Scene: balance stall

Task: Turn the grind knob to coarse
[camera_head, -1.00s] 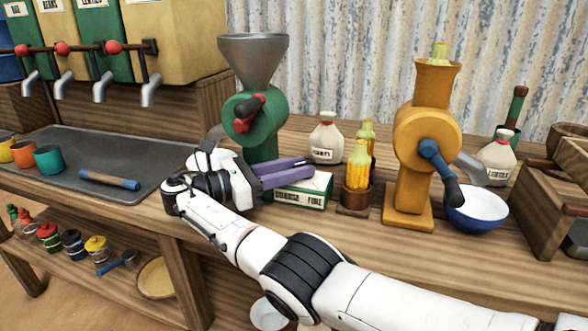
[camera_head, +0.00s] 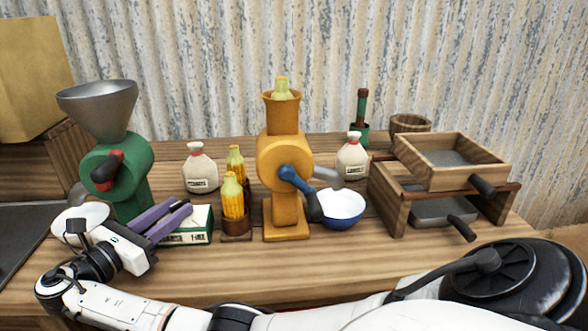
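A green grinder (camera_head: 130,165) with a grey metal hopper stands at the left of the counter. A red part with a dark grip (camera_head: 105,172) is on its front; I cannot tell whether this is the grind knob or a crank. A yellow-orange grinder (camera_head: 284,163) with a blue crank (camera_head: 298,183) stands in the middle. No coarse or fine marking is readable on either. My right gripper (camera_head: 187,206), with purple fingers, is in front of the green grinder's base, close to a green-and-white box (camera_head: 196,226). Its finger gap is unclear. My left gripper is out of view.
Corn cobs (camera_head: 234,197) in holders and a white sack (camera_head: 200,168) stand between the grinders. A blue-and-white bowl (camera_head: 342,210) is by the yellow grinder, with another sack (camera_head: 351,156) behind it. A wooden sieve stand (camera_head: 391,209) is at right. The counter front (camera_head: 330,250) is mostly bare.

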